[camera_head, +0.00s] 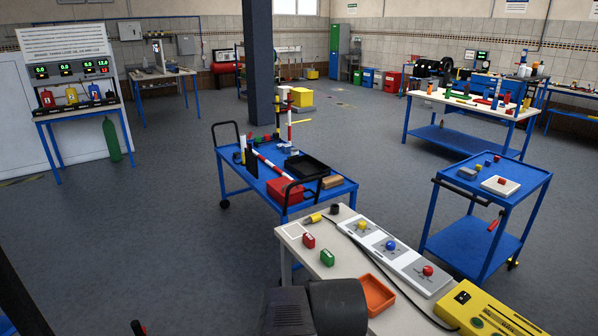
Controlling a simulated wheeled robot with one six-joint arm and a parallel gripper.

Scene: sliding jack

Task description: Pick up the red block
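A small red block (309,241) lies on the near light-topped table (345,213), close to its left edge. A green block (327,258) of similar size lies just in front of it and to its right, with a small gap between them. Dark rounded parts of my arm fill the bottom centre of the head view, in front of the table. I cannot make out my gripper's fingers in this view.
An orange tray (376,295) stands nearer on the table. A grey panel (392,250) with yellow, blue and red knobs runs along the right side, beside a dark cable. A yellow control box (487,312) is at bottom right. Blue carts (228,172) (459,242) stand behind and right.

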